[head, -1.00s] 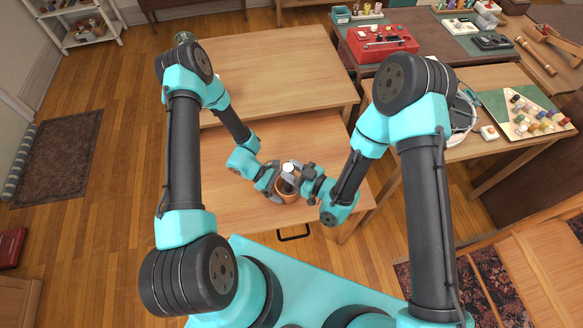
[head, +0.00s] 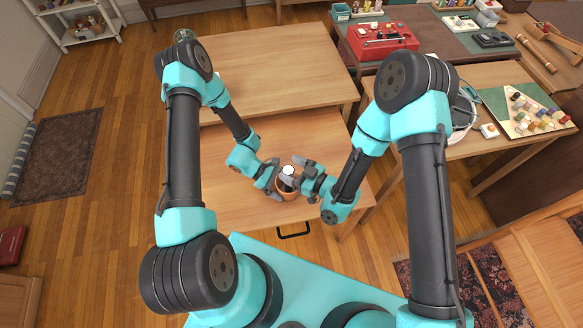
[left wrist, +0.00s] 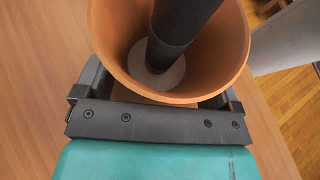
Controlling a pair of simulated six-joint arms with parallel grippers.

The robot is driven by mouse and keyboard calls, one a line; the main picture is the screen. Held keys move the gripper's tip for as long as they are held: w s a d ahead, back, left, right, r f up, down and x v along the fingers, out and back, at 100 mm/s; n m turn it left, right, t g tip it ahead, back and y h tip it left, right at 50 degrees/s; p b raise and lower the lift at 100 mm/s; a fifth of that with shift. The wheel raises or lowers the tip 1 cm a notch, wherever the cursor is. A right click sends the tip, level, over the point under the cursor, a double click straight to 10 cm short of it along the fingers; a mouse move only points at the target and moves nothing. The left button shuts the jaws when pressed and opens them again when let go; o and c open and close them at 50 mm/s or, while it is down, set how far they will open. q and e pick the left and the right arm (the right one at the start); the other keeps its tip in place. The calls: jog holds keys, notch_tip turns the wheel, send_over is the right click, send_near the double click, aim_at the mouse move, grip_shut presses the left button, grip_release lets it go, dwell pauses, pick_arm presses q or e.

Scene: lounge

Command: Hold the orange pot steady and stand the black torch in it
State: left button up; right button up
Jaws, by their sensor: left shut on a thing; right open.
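The orange pot (head: 287,195) stands on the near light-wood table, and its open mouth fills the upper left wrist view (left wrist: 120,45). My left gripper (head: 274,182) is shut on the pot, with a finger on either side of its wall. The black torch (left wrist: 180,30) is inside the pot, its lower end down by a pale round patch on the pot's floor. Its white top (head: 288,170) shows above the pot in the head view. My right gripper (head: 297,173) is open beside the torch's top; whether it touches the torch is hard to tell.
The near table (head: 235,205) is otherwise clear, with a drawer handle (head: 293,233) at its front edge. A bare wooden table (head: 270,65) stands behind. To the right are a red toolbox (head: 382,40) and a board of coloured spools (head: 525,110).

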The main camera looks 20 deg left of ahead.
jog(key=v, duration=0.7)
jog(key=shift+d, duration=0.1)
dwell(1.0)
pick_arm(q)
jog(key=o, duration=0.5)
jog(key=shift+c, duration=0.2)
jog(key=shift+a, duration=0.15)
jog(key=v, duration=1.1)
jog(key=shift+a+r, duration=0.25)
jog(key=shift+a, duration=0.1)
jog(key=shift+d, duration=0.1)
jog(key=x, duration=1.2)
